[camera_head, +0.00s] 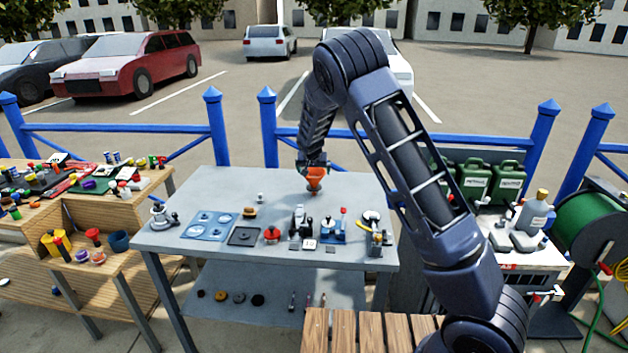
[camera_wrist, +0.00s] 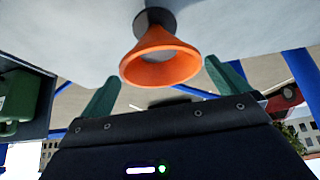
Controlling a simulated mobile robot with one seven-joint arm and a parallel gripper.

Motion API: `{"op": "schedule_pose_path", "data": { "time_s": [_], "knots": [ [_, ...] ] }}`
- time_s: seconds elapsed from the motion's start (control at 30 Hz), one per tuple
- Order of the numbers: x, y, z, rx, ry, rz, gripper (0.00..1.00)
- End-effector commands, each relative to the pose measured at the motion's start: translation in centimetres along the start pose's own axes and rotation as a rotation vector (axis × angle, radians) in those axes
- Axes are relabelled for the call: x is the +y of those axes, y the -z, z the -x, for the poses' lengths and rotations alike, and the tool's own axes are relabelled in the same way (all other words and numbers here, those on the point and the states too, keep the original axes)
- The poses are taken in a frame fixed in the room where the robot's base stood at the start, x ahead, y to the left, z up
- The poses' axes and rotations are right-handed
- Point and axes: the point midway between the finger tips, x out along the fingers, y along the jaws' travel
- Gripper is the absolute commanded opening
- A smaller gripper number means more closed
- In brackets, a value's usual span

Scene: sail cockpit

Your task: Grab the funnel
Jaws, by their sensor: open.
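The orange funnel (camera_head: 315,175) is at the back of the grey table, its wide mouth up. In the wrist view the funnel (camera_wrist: 160,60) shows its open rim towards the camera, and its narrow end meets a dark round piece (camera_wrist: 155,20) on the table. My gripper (camera_head: 313,164) is right above the funnel, pointing down. In the wrist view its two green fingers are spread apart, one on each side of the funnel's rim, with gaps showing. The gripper is open and holds nothing. Whether the fingertips reach below the rim I cannot tell.
The grey table (camera_head: 185,245) carries a blue tray (camera_head: 209,226), a dark square tray (camera_head: 244,236) and several small devices along its front. Its back left is bare. A blue railing (camera_head: 140,129) runs behind. Green canisters (camera_head: 474,181) stand to the right.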

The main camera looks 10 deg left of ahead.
Motion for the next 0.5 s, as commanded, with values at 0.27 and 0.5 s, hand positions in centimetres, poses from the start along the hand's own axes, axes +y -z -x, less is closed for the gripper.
{"op": "schedule_pose_path", "data": {
  "time_s": [0.27,0.5],
  "knots": [
    [0.0,0.1,-2.5,-0.002,-0.001,0.0,1.0],
    [-0.1,0.2,-5.1,0.0,0.0,0.0,1.0]
  ]
}}
